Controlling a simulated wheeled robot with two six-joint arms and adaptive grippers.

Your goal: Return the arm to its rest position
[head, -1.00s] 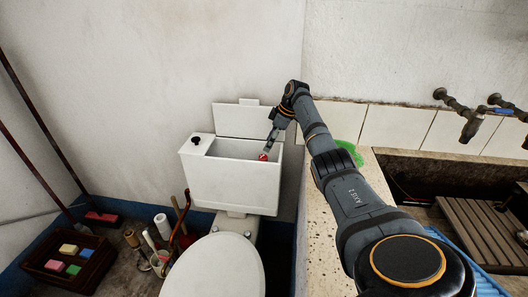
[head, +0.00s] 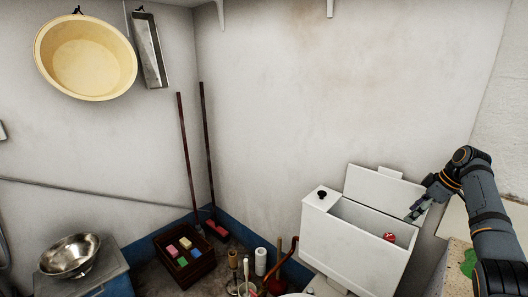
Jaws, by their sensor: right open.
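My right arm comes in from the right, with its right gripper (head: 415,213) over the right end of the open white toilet cistern (head: 345,245). The gripper is open and points down and to the left. A small red round thing (head: 389,237) shows at the cistern's front rim, apart from the gripper. I cannot tell what it rests on. The cistern lid (head: 378,186) stands tilted behind the opening, against the wall. My left gripper is not in view.
A crate (head: 160,243) with coloured blocks, a white roll (head: 260,261) and brushes stand on the floor left of the cistern. A metal bowl (head: 69,256) sits at far left. A yellow basin (head: 84,57) hangs on the wall. A green thing (head: 467,263) lies by my arm.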

